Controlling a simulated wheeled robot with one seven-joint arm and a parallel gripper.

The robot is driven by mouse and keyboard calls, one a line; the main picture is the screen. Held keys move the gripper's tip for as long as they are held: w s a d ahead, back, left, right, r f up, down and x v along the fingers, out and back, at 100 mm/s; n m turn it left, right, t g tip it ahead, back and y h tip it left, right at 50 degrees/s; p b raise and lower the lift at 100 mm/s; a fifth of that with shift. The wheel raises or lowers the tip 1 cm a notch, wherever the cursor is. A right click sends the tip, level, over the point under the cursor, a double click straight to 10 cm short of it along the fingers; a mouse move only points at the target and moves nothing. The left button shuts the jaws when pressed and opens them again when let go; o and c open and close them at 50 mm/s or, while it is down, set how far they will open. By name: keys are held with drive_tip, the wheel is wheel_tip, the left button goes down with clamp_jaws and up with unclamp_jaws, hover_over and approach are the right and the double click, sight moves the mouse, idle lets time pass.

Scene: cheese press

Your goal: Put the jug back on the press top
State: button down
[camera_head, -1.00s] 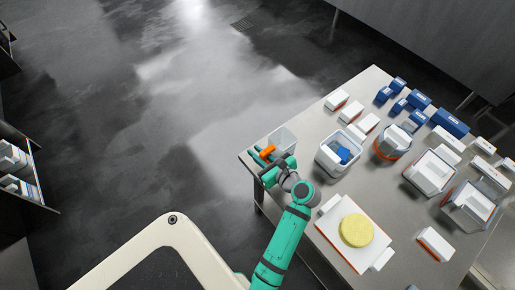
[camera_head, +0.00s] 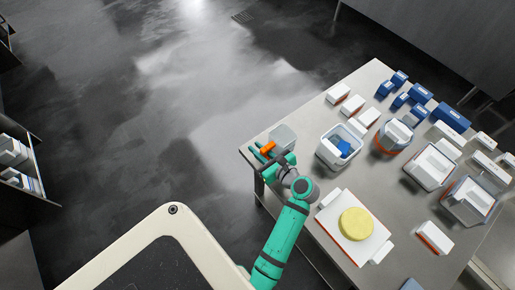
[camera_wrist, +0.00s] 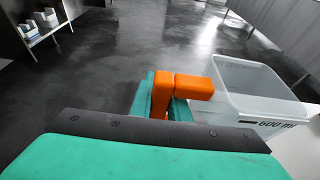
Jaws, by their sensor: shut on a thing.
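The jug (camera_head: 284,136) is a clear, open-topped container with an orange handle (camera_head: 267,147). It is at the table's left corner in the head view. In the wrist view the jug (camera_wrist: 250,88) is at the right, marked 600 ml, and looks empty. My gripper (camera_wrist: 165,95) is shut on the orange handle, with the jug upright beside the teal fingers. I cannot tell whether the jug's base touches the table. A white board with a yellow round block (camera_head: 356,223) on it is at the table's near side. I cannot tell which thing is the press top.
A white tub (camera_head: 326,155) with blue things in it stands right of the jug. More tubs, white boxes and blue boxes (camera_head: 450,117) fill the right and back of the metal table (camera_head: 300,117). A shelf (camera_head: 20,205) is at the far left. Open floor lies left of the table.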

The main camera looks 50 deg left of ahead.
drive_tip(key=shift+f, duration=0.45)
drive_tip(key=c, duration=1.6)
unclamp_jaws()
drive_tip(key=v, duration=1.1)
drive_tip(key=shift+a, duration=0.1)
